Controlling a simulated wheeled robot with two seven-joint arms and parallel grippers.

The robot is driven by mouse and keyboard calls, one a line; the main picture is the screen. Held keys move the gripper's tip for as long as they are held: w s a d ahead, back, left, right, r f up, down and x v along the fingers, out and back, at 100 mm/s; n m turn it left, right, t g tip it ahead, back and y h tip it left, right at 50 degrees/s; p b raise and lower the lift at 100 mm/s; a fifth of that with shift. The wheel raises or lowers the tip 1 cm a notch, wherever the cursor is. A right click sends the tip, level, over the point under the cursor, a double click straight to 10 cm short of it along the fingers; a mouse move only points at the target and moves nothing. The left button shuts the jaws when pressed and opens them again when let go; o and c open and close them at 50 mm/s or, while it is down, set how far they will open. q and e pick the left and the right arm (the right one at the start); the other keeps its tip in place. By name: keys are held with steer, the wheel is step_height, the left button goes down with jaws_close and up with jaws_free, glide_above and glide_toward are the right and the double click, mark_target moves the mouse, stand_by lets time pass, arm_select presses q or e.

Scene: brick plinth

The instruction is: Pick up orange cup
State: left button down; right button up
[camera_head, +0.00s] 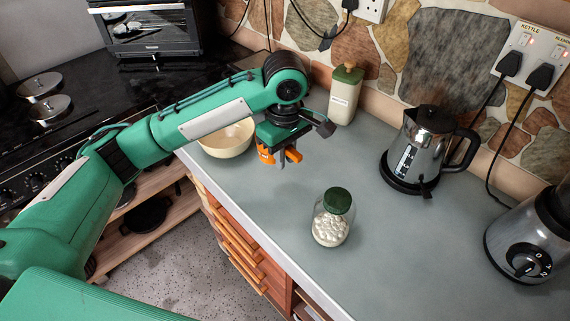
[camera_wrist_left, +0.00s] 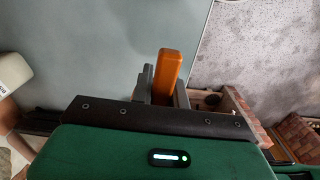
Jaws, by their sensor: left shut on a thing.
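The orange cup (camera_head: 265,153) is partly hidden behind the fingers of my left gripper (camera_head: 281,156) in the head view. Orange shows on both sides of the fingers. My left gripper is shut on the cup, near the left edge of the grey counter. In the left wrist view an orange piece of the cup (camera_wrist_left: 168,70) stands out between the gripper's fingers (camera_wrist_left: 163,88). I cannot tell whether the cup touches the counter. My right gripper is not in view.
A cream bowl (camera_head: 228,139) is just left of my gripper. A cream bottle (camera_head: 345,96) stands behind. A green-lidded jar (camera_head: 331,225), a kettle (camera_head: 424,150) and a blender (camera_head: 530,240) stand to the right. The counter (camera_head: 400,260) between them is clear.

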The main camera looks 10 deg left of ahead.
arm_select(q)
steer(key=shift+r, duration=2.2)
